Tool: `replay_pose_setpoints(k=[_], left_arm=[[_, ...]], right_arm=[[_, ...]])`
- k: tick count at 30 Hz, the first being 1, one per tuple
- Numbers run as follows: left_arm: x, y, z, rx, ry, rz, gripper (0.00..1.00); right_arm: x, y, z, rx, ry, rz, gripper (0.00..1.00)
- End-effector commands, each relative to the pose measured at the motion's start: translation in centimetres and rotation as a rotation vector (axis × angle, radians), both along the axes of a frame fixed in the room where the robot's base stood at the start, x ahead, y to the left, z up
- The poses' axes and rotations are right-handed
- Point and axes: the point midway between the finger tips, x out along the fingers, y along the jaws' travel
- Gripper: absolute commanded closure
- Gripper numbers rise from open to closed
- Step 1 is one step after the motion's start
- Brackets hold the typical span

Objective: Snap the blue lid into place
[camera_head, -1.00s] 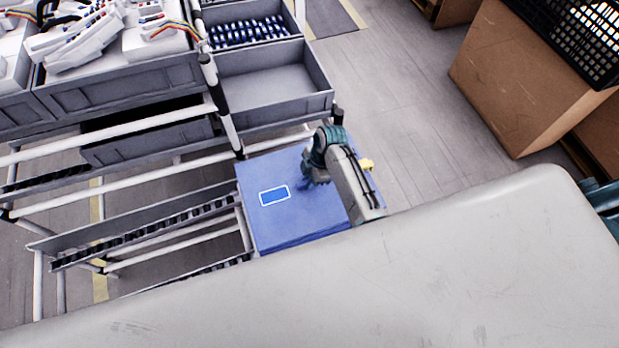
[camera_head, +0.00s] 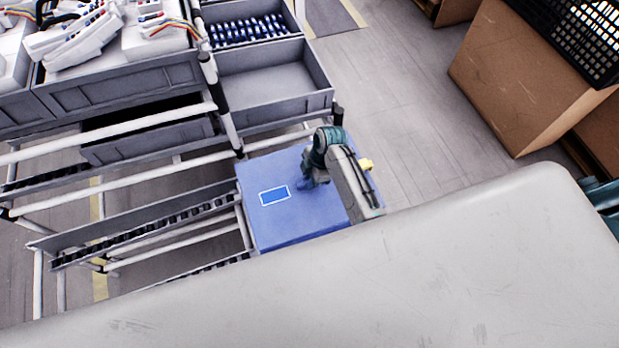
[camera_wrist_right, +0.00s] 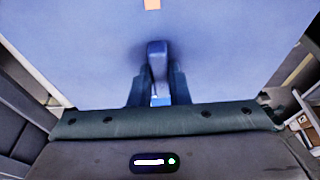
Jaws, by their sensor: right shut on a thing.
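The blue lid (camera_head: 300,225) is a flat blue panel in the head view, with a bright blue white-edged rectangle on its top. In the right wrist view the lid (camera_wrist_right: 75,65) fills most of the upper picture, and a raised blue handle (camera_wrist_right: 157,52) stands out from it. My right gripper (camera_head: 307,182) is over the lid, right of the rectangle. In the wrist view its two dark fingers (camera_wrist_right: 157,85) are on either side of the handle, shut on it. The lid's underside and its seating are hidden. My left gripper is not in view.
A rack of white pipes and roller rails (camera_head: 150,235) stands left of the lid. A grey bin (camera_head: 270,90) sits just behind it. A cardboard box (camera_head: 520,75) stands at the upper right. Open floor (camera_head: 400,100) lies between box and rack.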

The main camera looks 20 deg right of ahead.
Motion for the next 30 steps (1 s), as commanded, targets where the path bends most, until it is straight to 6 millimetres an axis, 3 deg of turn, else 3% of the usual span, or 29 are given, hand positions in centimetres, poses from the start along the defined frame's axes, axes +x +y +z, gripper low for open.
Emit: replay_pose_setpoints(k=[30], left_arm=[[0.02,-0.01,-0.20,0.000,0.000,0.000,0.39]], right_arm=[[0.01,-0.01,-0.48,0.000,0.000,0.000,1.00]])
